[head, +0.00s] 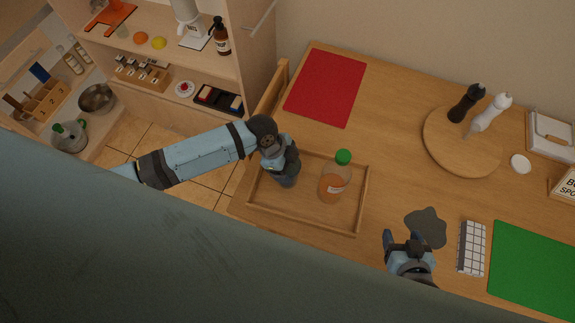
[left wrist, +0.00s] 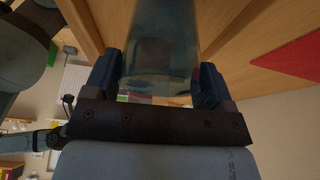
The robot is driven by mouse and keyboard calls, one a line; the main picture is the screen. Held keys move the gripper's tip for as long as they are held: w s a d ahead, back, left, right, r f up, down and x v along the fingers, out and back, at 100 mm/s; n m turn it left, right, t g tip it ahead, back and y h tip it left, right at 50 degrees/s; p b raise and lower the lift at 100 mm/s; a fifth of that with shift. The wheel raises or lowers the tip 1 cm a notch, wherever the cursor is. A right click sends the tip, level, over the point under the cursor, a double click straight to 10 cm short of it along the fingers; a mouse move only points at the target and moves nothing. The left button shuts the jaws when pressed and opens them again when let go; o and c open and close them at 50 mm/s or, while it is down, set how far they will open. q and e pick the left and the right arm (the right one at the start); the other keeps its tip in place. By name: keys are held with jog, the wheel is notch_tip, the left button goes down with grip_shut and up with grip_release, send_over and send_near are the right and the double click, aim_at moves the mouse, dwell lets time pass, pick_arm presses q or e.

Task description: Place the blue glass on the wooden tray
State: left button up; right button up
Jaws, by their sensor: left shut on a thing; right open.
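The blue glass (left wrist: 162,45) is between the two fingers of my left gripper (left wrist: 160,85) in the left wrist view; it is see-through and bluish. In the head view my left gripper (head: 286,178) is over the left part of the wooden tray (head: 365,205), shut on the glass. The gripper mostly hides the glass there, and I cannot tell whether its base touches the tray. My right gripper (head: 402,240) is open and empty, low over the table right of the tray.
A bottle with a green cap (head: 335,182) and orange contents stands in the tray's right part. A dark grey patch (head: 427,226) lies by my right gripper, with a checked cloth (head: 472,247) and green mat (head: 535,268) further right. A red mat (head: 325,87) lies behind.

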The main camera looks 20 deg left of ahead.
pick_arm(q)
jog(key=shift+f, duration=0.75)
jog(key=shift+f, duration=0.1)
jog(key=o, duration=1.3)
jog(key=v, duration=1.2)
jog(key=s+d+f+n+t, duration=0.1)
jog(key=n+t, duration=0.1)
jog(key=d+f+n+t+h, duration=0.1)
jog(key=f+n+t, duration=0.1)
jog(key=n, duration=0.1)
jog(key=s+d+f+n+t, duration=0.1)
jog(key=f+n+t, duration=0.1)
jog(key=n, duration=0.1)
jog(key=shift+s+d+h+b, duration=0.25)
jog(key=shift+s+h+b, duration=0.1)
jog(key=shift+h+b, duration=0.05)
jog(key=s+a+f+n+t+y, duration=0.1)
jog(key=s+a+n, duration=0.1)
jog(key=s+a+f+n+t+y, duration=0.1)
jog(key=s+a+n+t, duration=0.1)
jog(key=s+a+f+n+t+y, duration=0.1)
jog(key=s+a+n, duration=0.1)
jog(key=s, duration=0.1)
jog(key=shift+s+t, duration=0.1)
jog(key=shift+t, duration=0.3)
